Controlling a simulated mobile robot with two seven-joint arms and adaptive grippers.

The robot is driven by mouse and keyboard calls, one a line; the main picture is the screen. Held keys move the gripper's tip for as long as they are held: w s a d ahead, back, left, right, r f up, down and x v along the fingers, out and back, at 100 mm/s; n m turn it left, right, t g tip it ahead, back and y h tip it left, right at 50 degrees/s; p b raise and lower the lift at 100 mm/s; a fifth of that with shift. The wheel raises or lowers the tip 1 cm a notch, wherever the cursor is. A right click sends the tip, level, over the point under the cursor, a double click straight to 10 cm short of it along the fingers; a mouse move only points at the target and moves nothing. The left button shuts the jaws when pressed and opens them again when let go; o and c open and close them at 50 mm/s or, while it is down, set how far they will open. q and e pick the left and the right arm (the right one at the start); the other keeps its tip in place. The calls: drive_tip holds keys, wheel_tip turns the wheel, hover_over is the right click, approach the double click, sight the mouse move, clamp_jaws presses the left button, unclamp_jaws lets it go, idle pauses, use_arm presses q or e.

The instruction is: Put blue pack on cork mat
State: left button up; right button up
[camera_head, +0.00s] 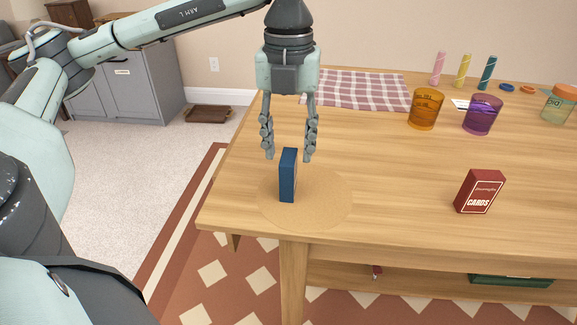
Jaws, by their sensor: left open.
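The blue pack (288,176) stands upright on the round cork mat (325,207), near the table's front left corner. My left gripper (288,157) points down above the pack, with its fingers apart on either side of the pack's top. The fingers are open, and I see no finger pressed against the pack. The cork mat lies flat and is close in colour to the wood. My right gripper is not in the view.
A red card box (480,191) stands on the right of the wooden table (400,160). Orange (425,109) and purple (482,114) cups and a jar (558,104) stand farther back. A checked cloth (357,90) lies behind my gripper. The table's middle is clear.

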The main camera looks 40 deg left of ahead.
use_arm(q)
drive_tip(key=shift+r, duration=2.4)
